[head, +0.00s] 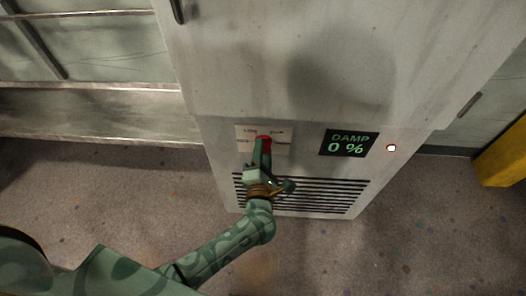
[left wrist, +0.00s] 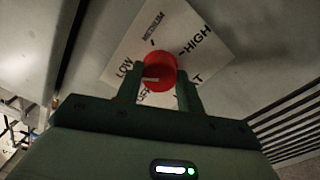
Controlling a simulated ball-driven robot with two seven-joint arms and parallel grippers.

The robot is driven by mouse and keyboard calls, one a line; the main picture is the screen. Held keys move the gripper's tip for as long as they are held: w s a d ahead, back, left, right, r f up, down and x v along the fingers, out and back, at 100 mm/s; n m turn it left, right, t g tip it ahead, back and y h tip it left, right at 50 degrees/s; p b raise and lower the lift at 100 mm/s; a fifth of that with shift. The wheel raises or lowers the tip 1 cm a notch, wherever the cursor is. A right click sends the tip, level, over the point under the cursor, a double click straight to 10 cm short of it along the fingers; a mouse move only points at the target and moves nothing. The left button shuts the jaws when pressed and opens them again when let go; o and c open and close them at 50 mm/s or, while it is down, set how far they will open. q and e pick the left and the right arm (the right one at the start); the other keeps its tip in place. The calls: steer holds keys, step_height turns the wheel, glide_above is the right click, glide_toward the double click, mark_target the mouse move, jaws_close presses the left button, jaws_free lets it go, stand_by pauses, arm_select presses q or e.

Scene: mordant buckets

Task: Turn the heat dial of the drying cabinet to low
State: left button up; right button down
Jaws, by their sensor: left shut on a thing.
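The drying cabinet (head: 290,60) stands in front of me, and its red heat dial (head: 264,139) sits on a white label plate (head: 283,146) low on its front. My left gripper (head: 262,152) reaches up to the dial and is shut on it. In the left wrist view the dial (left wrist: 160,72) is between the two fingers. Its white mark is at the dial's lower left, facing the side with LOW and OFF; I cannot tell exactly which it meets. MEDIUM and HIGH read above and right. The fingers hide part of the lettering. My right gripper is not in view.
A display (head: 348,143) right of the dial reads DAMP 0 %, with a small lit lamp (head: 391,148) beside it. A slatted vent (head: 325,195) is below. A yellow object (head: 503,155) stands at the right edge. The speckled floor left of the cabinet is clear.

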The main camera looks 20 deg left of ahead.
arm_select(q)
steer(key=o, duration=1)
steer(key=p+v, duration=0.2)
steer(key=v, duration=1.4)
steer(key=shift+s+p, duration=0.25)
steer(key=shift+p, duration=0.1)
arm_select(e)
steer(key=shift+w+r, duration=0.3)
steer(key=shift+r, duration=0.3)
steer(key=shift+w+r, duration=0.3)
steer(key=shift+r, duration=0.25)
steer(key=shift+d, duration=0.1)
